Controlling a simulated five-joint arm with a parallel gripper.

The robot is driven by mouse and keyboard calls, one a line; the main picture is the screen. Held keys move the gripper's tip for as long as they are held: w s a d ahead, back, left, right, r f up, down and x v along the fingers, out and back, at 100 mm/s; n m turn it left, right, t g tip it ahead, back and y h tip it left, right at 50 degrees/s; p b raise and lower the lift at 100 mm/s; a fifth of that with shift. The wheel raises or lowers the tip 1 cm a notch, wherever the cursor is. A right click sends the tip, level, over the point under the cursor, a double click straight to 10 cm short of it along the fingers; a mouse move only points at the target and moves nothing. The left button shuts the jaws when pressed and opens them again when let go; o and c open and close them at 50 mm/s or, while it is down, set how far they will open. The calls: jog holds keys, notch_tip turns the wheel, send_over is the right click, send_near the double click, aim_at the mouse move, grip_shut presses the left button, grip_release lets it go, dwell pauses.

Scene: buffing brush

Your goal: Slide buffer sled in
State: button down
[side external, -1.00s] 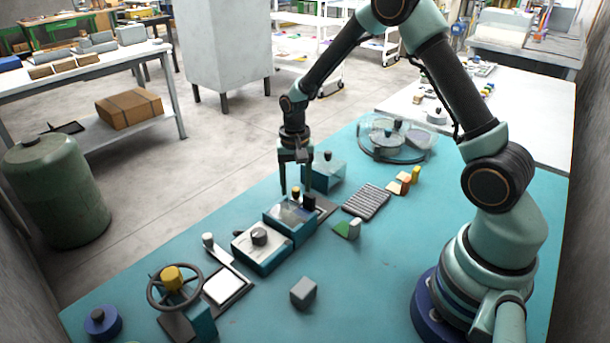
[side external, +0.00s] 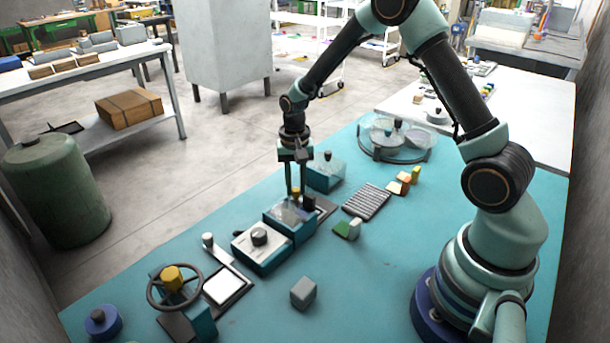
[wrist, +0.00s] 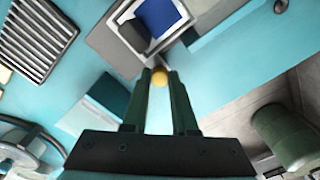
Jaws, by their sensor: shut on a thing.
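A yellow knob (side external: 296,191) stands at the teal box with a pale, partly clear top (side external: 283,213), near the middle of the blue-green table. It seems to be the buffer sled's handle; I cannot make out the sled's body. My gripper (side external: 295,190) points straight down and is shut on this knob. In the wrist view the yellow knob (wrist: 159,75) shows between my fingertips (wrist: 160,78). Beyond it lies a pale-rimmed tray (wrist: 183,35) with a blue block (wrist: 160,14) and a dark block (wrist: 135,35). The dark block also shows beside the knob in the side view (side external: 309,203).
A white-topped box with a dark knob (side external: 259,238) stands close to the teal box, lower left. A ribbed grey pad (side external: 367,201), a green wedge (side external: 342,229) and a clear-sided box (side external: 325,174) are nearby. A grey cube (side external: 303,292) stands in front, with bare table right of it.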

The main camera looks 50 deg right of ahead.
dwell(0.8)
jog(key=shift+a, duration=2.05)
jog(key=c, duration=0.7)
grip_release()
jog(key=shift+r, duration=0.1)
jog(key=shift+r, duration=6)
